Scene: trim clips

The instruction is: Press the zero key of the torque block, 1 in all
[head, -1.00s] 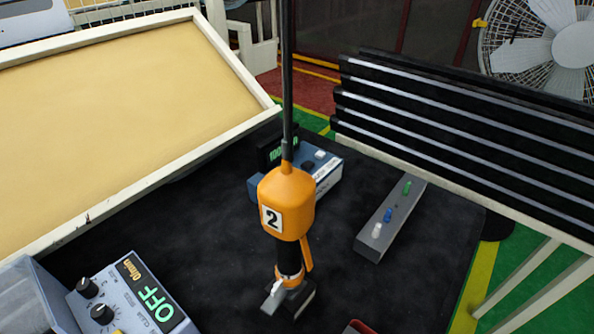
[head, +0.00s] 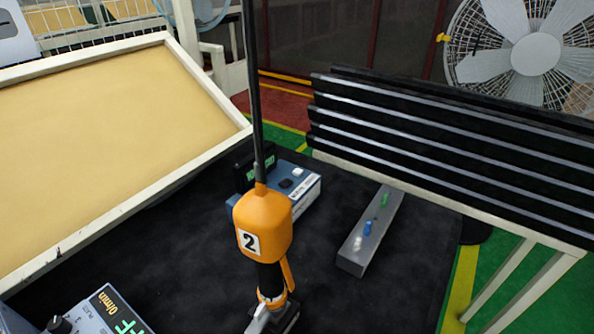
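A blue-grey box with a small dark display (head: 262,169) showing green digits stands at the back of the black mat; it looks like the torque block (head: 307,195). Its top carries a black round key (head: 286,183) and a white key (head: 297,172). I cannot read which key is zero. An orange tool (head: 263,222) marked 2 hangs from a dark rod in front of the block and hides part of its left side and display. My gripper is not in view.
A grey bar (head: 352,262) with white, blue and green pegs lies right of the block. A control box (head: 95,318) with a green display is cut off at the lower left. A cream-coloured board (head: 110,140) and black slatted rack (head: 440,150) flank the black mat (head: 180,260).

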